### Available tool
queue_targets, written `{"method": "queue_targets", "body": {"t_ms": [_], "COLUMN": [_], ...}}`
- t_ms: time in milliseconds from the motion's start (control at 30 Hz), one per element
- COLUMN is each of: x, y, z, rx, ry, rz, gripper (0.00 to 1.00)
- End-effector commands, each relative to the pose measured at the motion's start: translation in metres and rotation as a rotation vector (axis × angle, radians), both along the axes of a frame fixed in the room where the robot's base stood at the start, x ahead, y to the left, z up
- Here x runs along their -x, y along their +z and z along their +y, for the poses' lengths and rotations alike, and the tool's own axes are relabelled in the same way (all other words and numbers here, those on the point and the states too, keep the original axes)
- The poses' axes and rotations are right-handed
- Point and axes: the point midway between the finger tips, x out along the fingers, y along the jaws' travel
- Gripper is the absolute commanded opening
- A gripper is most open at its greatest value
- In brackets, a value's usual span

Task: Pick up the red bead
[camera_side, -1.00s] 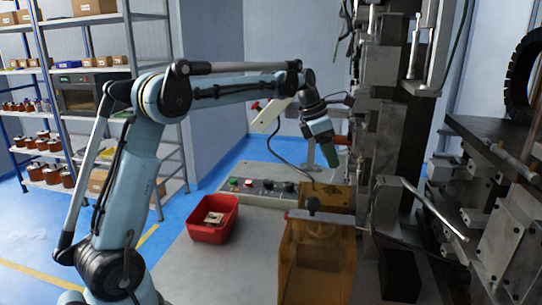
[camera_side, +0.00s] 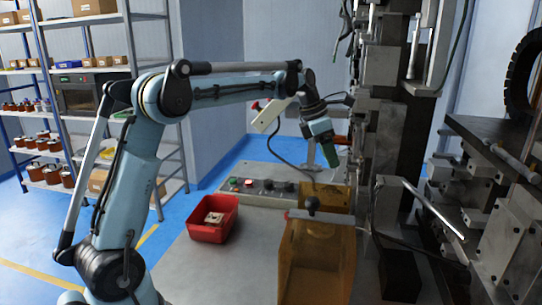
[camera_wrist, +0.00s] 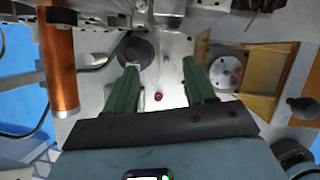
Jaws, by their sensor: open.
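The red bead (camera_wrist: 158,96) is a small, round, red thing on a light grey surface. In the wrist view it shows in the gap between the two green fingers of my gripper (camera_wrist: 161,72). The fingers are spread apart with nothing between their tips, and the bead lies apart from both. In the side view my gripper (camera_side: 331,157) hangs pointing down near the tall machine column. I cannot make out the bead in the side view.
In the wrist view a dark round disc (camera_wrist: 136,50) is at the left finger and a copper-coloured cylinder (camera_wrist: 59,60) farther left. In the side view an amber guard (camera_side: 316,260), control panel (camera_side: 262,186), red bin (camera_side: 208,234) and machine column (camera_side: 388,140) stand around.

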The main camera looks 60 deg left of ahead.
Motion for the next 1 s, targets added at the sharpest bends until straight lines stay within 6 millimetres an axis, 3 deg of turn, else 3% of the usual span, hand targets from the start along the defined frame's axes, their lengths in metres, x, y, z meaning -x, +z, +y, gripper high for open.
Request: {"method": "queue_targets", "body": {"t_ms": [433, 533, 767, 867, 1000], "x": [0.000, 0.000, 0.000, 0.007, 0.036], "y": [0.000, 0.000, 0.000, -0.013, -0.052], "z": [0.000, 0.000, 0.000, 0.013, 0.054], "rx": [0.000, 0.000, 0.000, -0.030, -0.128], "ry": [0.000, 0.000, 0.000, -0.003, -0.010], "rz": [0.000, 0.000, 0.001, 0.044, 0.205], "gripper": [0.55, 0.40, 0.40, 0.40, 0.40]}}
